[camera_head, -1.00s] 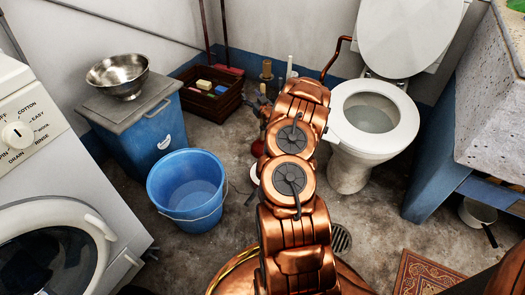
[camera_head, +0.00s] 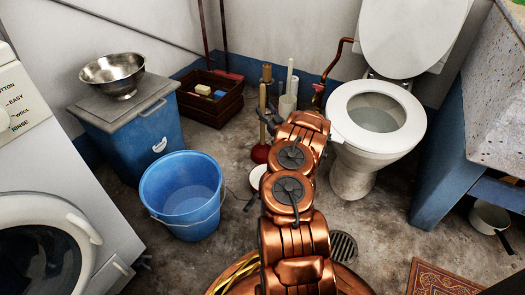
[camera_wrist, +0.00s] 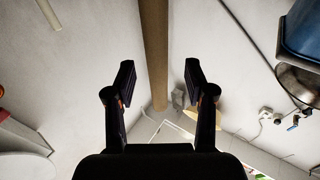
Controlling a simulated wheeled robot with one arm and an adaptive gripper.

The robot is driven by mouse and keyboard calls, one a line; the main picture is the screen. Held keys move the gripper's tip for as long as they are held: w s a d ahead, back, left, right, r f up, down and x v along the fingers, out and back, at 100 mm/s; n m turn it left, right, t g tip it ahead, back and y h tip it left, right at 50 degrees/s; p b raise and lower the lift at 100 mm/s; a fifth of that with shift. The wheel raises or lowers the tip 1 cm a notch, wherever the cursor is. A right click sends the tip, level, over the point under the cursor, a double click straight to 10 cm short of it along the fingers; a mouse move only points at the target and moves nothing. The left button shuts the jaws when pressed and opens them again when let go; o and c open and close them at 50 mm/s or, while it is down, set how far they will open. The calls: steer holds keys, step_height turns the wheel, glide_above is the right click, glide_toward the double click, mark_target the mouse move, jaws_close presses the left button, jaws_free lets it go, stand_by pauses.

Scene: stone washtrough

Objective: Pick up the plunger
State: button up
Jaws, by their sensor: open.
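The plunger stands on the floor between the crate and the toilet. In the head view its wooden handle (camera_head: 263,108) rises from a dark red cup (camera_head: 260,153), partly hidden by my arm. In the wrist view a long wooden shaft, which looks like the plunger's handle (camera_wrist: 154,35), runs down from the top edge between my fingers. My gripper (camera_wrist: 159,70) is open, with one dark finger on each side of the shaft and a gap to both. I see no contact. In the head view my copper arm mostly hides the gripper.
A blue bucket (camera_head: 183,190) stands left of my arm and the toilet (camera_head: 372,125) right of it. Behind the plunger are white cylinders (camera_head: 288,104). A wooden crate (camera_head: 211,108) sits by the wall. A saucepan (camera_head: 490,218) lies at right.

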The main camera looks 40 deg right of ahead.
mark_target(264, 108)
steer(key=b+x, duration=0.2)
steer(key=x, duration=0.1)
steer(key=shift+d+f, duration=0.1)
steer(key=shift+f, duration=0.2)
steer(key=shift+w+d+r, duration=0.15)
steer(key=shift+w+r, duration=0.1)
steer(key=shift+w, duration=0.2)
jaws_close()
